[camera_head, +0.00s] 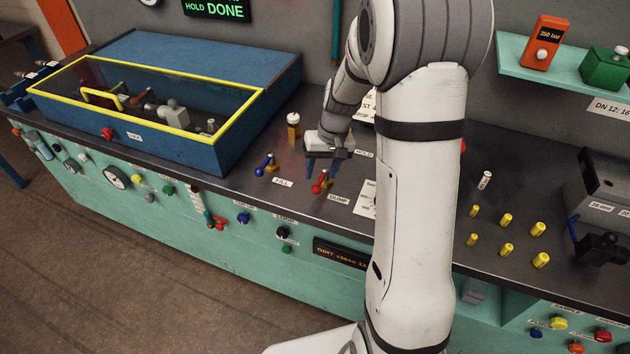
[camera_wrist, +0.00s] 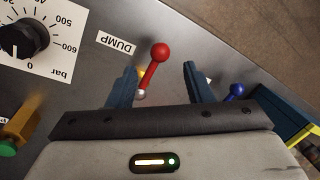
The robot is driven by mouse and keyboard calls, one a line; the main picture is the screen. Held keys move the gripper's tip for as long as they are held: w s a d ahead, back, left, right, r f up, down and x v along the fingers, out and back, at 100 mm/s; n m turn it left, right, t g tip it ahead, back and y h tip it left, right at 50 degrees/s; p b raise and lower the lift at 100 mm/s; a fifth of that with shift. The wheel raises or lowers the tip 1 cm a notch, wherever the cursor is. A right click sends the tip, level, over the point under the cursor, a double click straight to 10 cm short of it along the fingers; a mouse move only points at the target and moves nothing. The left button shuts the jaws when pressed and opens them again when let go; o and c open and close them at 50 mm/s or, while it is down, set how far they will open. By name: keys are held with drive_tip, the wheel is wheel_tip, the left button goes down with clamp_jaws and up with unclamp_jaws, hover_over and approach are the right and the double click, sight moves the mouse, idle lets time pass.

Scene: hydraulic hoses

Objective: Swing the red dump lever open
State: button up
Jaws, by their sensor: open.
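The red dump lever (camera_head: 321,182) stands on the dark bench top beside the DUMP label (camera_head: 339,198). In the wrist view its red ball end and red stem (camera_wrist: 157,60) show, with a silver tip at the base. My gripper (camera_head: 321,165) is open just above and behind the lever. In the wrist view its two blue fingers (camera_wrist: 158,78) stand apart, with the lever between them and nearer the left finger. I see no clear contact. The lever's base is partly hidden by my gripper.
The blue fill lever (camera_head: 264,166) stands to the left, also in the wrist view (camera_wrist: 236,92). A blue box with a yellow-framed lid (camera_head: 225,134) is further left. A black dial (camera_wrist: 18,40) lies past the DUMP label. Several yellow fittings (camera_head: 507,219) stand at right.

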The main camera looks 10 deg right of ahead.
sight(316, 186)
drive_tip(key=f, duration=0.2)
drive_tip(key=a+f, duration=0.1)
drive_tip(key=f, duration=0.2)
drive_tip(key=shift+f, duration=0.2)
clamp_jaws()
idle(0.3)
drive_tip(key=shift+a+r, duration=0.1)
drive_tip(key=shift+a, duration=0.05)
